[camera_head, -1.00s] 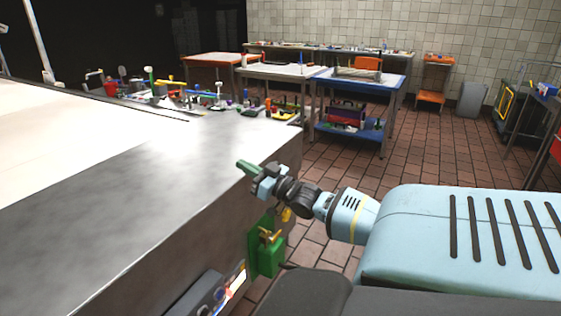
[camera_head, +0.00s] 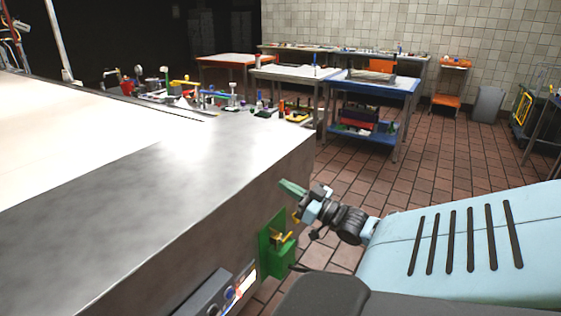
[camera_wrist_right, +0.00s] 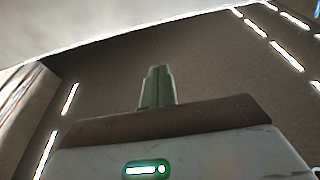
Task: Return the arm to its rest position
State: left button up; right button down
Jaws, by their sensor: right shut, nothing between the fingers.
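My right gripper (camera_head: 292,188) has green fingers and is shut with nothing between them. In the head view it is beside the right edge of the large metal-topped counter (camera_head: 150,195), a little below the level of its top. Its arm comes in from the lower right. In the right wrist view the green fingers (camera_wrist_right: 157,88) are together and point away from the camera. My left gripper is not in the head view.
A green box-like part (camera_head: 275,245) is on the counter's side below the gripper. Several tools line the counter's far edge. A blue table (camera_head: 372,82) stands beyond, with open brick floor (camera_head: 440,150) to the right.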

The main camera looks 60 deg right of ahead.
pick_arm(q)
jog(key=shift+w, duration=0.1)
pick_arm(e)
jog(key=s+a+f+g+p, duration=0.25)
jog(key=s+a+f, duration=0.35)
jog(key=f, duration=0.4)
jog(key=s+a+f+g+p, duration=0.1)
jog(key=s+a+f+g, duration=0.3)
jog(key=a+f, duration=0.45)
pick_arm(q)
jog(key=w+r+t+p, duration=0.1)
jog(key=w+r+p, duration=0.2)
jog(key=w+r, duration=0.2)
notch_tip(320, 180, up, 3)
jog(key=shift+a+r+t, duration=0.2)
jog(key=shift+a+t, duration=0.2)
pick_arm(e)
jog(key=s+a+f+n+g+y, duration=0.1)
jog(key=s+a+f+g, duration=0.1)
jog(key=s+a+f, duration=0.2)
jog(key=s+a+f+g+y, duration=0.1)
jog(key=s+a+f+g, duration=0.2)
jog(key=s+a, duration=0.8)
jog(key=a+f, duration=0.1)
jog(key=a, duration=0.7)
jog(key=shift+n+g, duration=0.35)
jog(key=shift+n, duration=0.05)
jog(key=shift+a, duration=0.1)
